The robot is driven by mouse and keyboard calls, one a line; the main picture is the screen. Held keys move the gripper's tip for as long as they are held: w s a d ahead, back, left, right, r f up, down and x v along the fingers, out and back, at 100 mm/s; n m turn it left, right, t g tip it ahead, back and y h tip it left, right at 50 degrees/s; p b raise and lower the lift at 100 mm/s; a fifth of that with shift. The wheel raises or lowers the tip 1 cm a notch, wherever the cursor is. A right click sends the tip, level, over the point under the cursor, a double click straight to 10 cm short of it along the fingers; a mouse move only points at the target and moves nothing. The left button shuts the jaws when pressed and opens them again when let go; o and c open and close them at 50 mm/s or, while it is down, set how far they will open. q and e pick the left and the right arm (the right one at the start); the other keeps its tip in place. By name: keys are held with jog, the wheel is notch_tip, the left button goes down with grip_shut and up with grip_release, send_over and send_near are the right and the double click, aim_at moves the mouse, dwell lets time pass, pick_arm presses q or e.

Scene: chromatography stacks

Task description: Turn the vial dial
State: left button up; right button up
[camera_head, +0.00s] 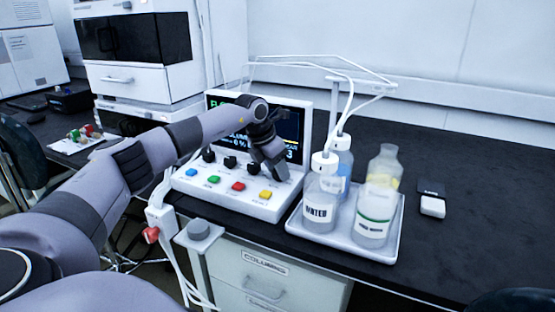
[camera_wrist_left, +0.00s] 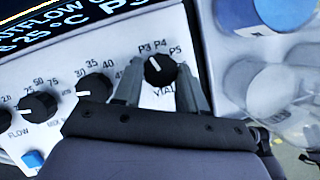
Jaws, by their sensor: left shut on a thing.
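The vial dial (camera_wrist_left: 160,71) is a black knob with a white mark on a white panel. It shows in the left wrist view under the labels P3, P4 and P5. Its mark points up and slightly left, towards the P3 and P4 labels. My left gripper (camera_wrist_left: 158,77) has one finger on each side of the knob and is shut on it. In the head view the left gripper (camera_head: 272,160) reaches down to the right end of the white control panel (camera_head: 215,191), and the dial is hidden there. My right gripper is not in view.
Other black knobs (camera_wrist_left: 95,86) stand left of the dial. Green, blue, red and yellow buttons (camera_head: 238,187) line the panel's front. A screen stands behind. Right of the panel, a white tray (camera_head: 345,246) holds several bottles with tubing above. The bench further right is mostly clear.

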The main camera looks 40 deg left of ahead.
pick_arm(q)
jog(key=m+p, duration=0.1)
jog(key=m+h, duration=0.1)
jog(key=shift+a+r+m+p, duration=0.15)
jog(key=shift+r+m+p, duration=0.05)
jog(key=shift+m+p, duration=0.2)
jog(key=shift+w+m+h, duration=0.1)
jog(key=shift+m+h, duration=0.3)
jog(key=shift+m, duration=0.5)
jog(key=m, duration=0.1)
jog(key=m+g, duration=0.1)
jog(key=shift+w+a+f+m+h, duration=0.1)
jog(key=shift+f+m+h, duration=0.1)
jog(key=shift+m+h, duration=0.15)
jog(key=shift+m+g+h+b, duration=0.3)
jog(key=shift+m+b, duration=0.35)
jog(key=shift+m, duration=0.2)
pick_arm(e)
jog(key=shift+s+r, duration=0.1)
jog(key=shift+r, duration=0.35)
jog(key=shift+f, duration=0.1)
pick_arm(q)
jog(key=shift+a+r+m+b, duration=0.1)
jog(key=shift+m+b, duration=0.25)
jog(key=shift+m, duration=0.25)
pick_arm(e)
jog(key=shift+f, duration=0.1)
pick_arm(q)
jog(key=o, duration=1.1)
jog(key=shift+c, duration=0.2)
